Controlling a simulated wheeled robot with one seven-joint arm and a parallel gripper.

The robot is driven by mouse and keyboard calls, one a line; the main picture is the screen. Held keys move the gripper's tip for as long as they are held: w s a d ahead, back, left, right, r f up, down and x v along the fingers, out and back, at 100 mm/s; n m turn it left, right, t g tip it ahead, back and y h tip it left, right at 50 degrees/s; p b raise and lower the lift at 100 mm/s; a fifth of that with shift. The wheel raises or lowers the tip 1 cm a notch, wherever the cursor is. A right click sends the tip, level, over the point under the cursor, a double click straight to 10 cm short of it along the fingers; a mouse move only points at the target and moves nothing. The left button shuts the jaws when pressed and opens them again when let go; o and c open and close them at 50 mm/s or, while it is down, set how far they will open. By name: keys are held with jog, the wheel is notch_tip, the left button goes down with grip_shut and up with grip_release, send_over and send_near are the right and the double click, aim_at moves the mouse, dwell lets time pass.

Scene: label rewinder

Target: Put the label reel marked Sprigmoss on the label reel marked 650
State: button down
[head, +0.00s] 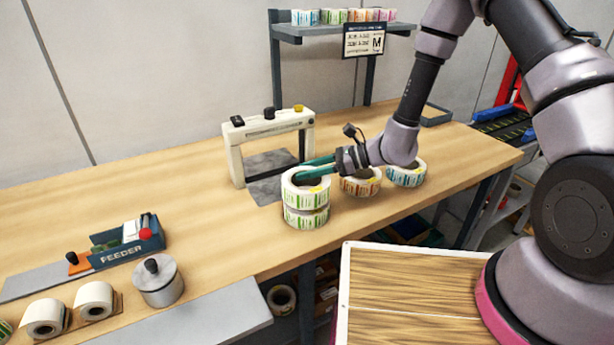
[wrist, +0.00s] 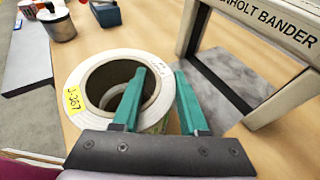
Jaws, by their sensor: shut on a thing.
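A white label reel with green print (head: 305,190) sits on top of another green-printed label reel (head: 306,217); the two look closely aligned and in contact. My gripper (head: 314,168) is shut on the upper reel's wall, with one teal finger in its hole and the other outside. In the wrist view, my gripper (wrist: 160,74) straddles the upper reel's ring (wrist: 84,78), which bears a yellow tag reading J-267. The names Sprigmoss and 650 cannot be read on either reel. The lower reel is hidden in the wrist view, except perhaps through the hole.
An orange-printed reel (head: 360,184) and a blue-printed reel (head: 407,175) stand right of the stack. The bander's frame (head: 236,158) stands close behind it. A feeder (head: 128,245) and a lidded metal pot (head: 159,283) are at the left. The table between is clear.

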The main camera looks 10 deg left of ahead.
jog(key=shift+f, duration=0.75)
jog(key=shift+c, duration=2.2)
grip_release()
jog(key=shift+f, duration=0.15)
